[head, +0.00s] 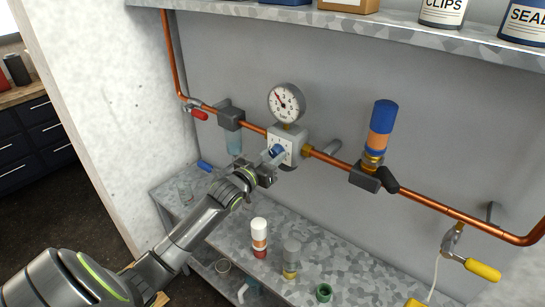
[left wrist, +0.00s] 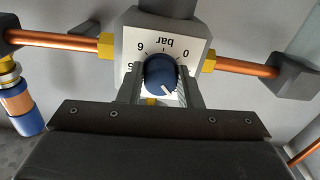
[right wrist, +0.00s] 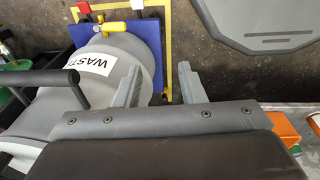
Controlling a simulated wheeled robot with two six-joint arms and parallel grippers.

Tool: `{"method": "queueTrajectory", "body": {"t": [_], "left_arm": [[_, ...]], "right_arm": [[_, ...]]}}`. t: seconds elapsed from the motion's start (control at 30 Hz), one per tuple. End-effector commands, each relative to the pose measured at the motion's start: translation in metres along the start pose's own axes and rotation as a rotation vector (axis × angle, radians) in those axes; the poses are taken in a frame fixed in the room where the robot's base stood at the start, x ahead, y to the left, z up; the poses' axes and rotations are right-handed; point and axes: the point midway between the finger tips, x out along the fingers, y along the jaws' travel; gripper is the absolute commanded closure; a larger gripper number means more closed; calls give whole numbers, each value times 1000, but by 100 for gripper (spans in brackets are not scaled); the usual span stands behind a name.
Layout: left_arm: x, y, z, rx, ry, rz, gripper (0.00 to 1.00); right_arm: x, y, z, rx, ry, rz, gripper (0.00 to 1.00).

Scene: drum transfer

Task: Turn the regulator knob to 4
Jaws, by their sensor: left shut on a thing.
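The regulator (head: 286,145) is a pale block on the copper pipe, with a round gauge (head: 286,102) above it. Its blue knob (left wrist: 160,72) faces my left gripper, and a white mark on the knob points down and to the right in the left wrist view. The dial plate (left wrist: 195,45) appears upside down, with 0 at upper right, 6 at upper left and 5 partly hidden at left. My left gripper (head: 268,165) is shut on the knob, one finger on each side. My right gripper (right wrist: 163,75) is open and empty, with its fingers well apart.
A blue-topped cylinder (head: 382,125) stands on the pipe right of the regulator. A red valve lever (head: 200,115) is at left and a yellow one (head: 483,270) at right. A grey drum (right wrist: 120,50) labelled WASTE is beside my right gripper.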

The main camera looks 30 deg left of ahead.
Motion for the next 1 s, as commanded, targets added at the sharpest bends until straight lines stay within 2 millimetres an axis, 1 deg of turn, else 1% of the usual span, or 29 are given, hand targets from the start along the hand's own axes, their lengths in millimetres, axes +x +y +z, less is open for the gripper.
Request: {"method": "queueTrajectory", "body": {"t": [0.27, 1.0], "left_arm": [[1, -1, 2, 162, 7, 2, 91], [1, -3, 2, 858, 36, 4, 91]], "right_arm": [[15, -2, 1, 0, 1, -1, 64], [67, -6, 6, 0, 1, 0, 64]]}}
